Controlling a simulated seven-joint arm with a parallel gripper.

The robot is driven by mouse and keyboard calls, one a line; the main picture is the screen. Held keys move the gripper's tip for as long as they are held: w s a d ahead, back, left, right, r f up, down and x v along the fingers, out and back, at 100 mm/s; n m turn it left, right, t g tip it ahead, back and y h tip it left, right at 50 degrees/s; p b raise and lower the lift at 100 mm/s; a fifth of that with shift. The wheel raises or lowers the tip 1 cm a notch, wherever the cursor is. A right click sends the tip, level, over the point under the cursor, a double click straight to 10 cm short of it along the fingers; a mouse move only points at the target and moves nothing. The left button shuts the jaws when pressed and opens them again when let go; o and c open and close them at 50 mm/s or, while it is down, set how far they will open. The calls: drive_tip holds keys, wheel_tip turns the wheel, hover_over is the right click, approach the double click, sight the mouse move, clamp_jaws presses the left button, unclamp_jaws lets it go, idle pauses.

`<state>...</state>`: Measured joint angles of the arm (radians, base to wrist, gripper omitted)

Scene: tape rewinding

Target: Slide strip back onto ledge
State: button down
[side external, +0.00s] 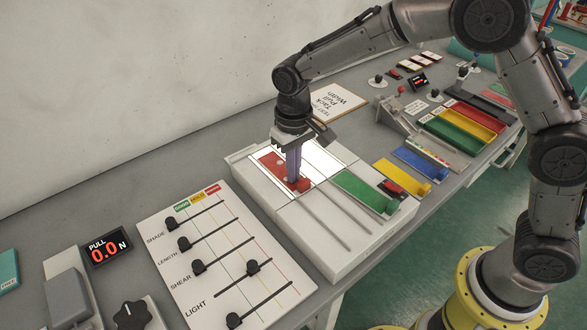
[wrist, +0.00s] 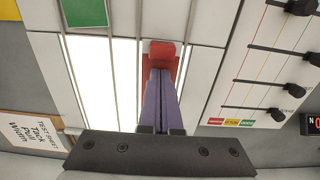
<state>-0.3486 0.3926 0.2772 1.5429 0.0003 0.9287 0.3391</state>
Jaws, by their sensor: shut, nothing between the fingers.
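A red strip (side external: 270,160) lies along the lit white panel (side external: 322,156) of the pale box, with a raised red block (side external: 304,184) at its near end. My gripper (side external: 292,180) points down over the strip, its purple fingers together and empty, just behind the block. In the wrist view my gripper (wrist: 161,75) is at the red block (wrist: 162,48), and parts of the red strip (wrist: 180,66) show beside the fingers. I cannot tell whether the fingertips touch the block or the strip. The fingers hide part of the strip.
A green strip (side external: 362,192) lies to the right, with yellow (side external: 400,177) and blue (side external: 418,160) strips beyond. Thin rails (side external: 338,223) run along the box's near part. A slider board (side external: 215,255) stands to the left. A paper sheet (side external: 338,102) lies behind.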

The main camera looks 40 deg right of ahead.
sight(350, 233)
drive_tip(key=s, duration=1.7)
drive_tip(key=shift+s, duration=0.2)
drive_tip(key=shift+w, duration=0.15)
